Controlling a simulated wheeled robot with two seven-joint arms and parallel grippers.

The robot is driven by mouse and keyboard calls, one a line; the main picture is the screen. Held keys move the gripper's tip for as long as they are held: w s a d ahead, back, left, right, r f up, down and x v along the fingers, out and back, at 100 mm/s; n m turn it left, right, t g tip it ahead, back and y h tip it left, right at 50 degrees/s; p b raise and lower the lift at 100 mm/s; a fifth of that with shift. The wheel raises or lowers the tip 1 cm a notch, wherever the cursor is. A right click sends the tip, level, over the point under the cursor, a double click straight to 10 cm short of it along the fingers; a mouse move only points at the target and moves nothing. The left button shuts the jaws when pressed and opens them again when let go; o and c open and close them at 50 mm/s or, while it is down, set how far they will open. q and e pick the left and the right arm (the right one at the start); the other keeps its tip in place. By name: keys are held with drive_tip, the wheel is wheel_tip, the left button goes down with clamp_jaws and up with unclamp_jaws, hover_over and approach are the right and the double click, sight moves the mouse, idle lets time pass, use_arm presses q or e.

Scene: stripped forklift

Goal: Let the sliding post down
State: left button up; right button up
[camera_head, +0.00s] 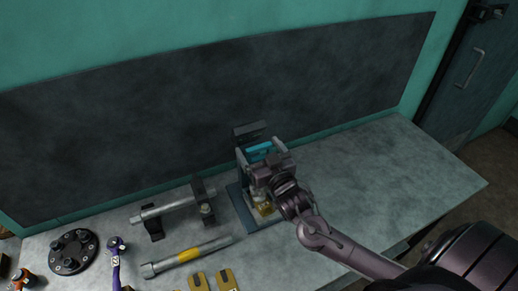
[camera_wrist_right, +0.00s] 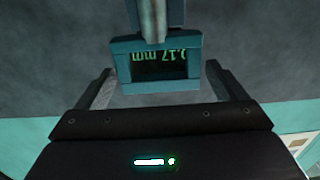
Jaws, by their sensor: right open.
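A gauge stand with a blue-grey base (camera_head: 240,208) stands on the bench near the middle of the head view, with a dark block and a cyan part (camera_head: 259,148) at its top. In the right wrist view its display box (camera_wrist_right: 190,44) shows green digits, upside down, ending in ".17 mm"; a grey post (camera_wrist_right: 152,20) covers part of the box. My right gripper (camera_head: 264,174) is at the stand's front. In the wrist view its fingers (camera_wrist_right: 160,82) are apart on either side of the display box. I cannot tell whether they touch the stand. My left gripper is not in view.
A grey bar on black supports (camera_head: 170,205), a bar with a yellow band (camera_head: 188,256), yellow plates (camera_head: 228,280), a purple tool (camera_head: 116,262) and a black round flange (camera_head: 73,252) lie left. A dark wall panel (camera_head: 200,95) stands behind. The bench (camera_head: 390,170) is clear at right.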

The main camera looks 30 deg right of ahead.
drive_tip(key=s+b, duration=0.2)
drive_tip(key=s, duration=0.5)
drive_tip(key=shift+s+a, duration=0.15)
drive_tip(key=shift+a, duration=0.05)
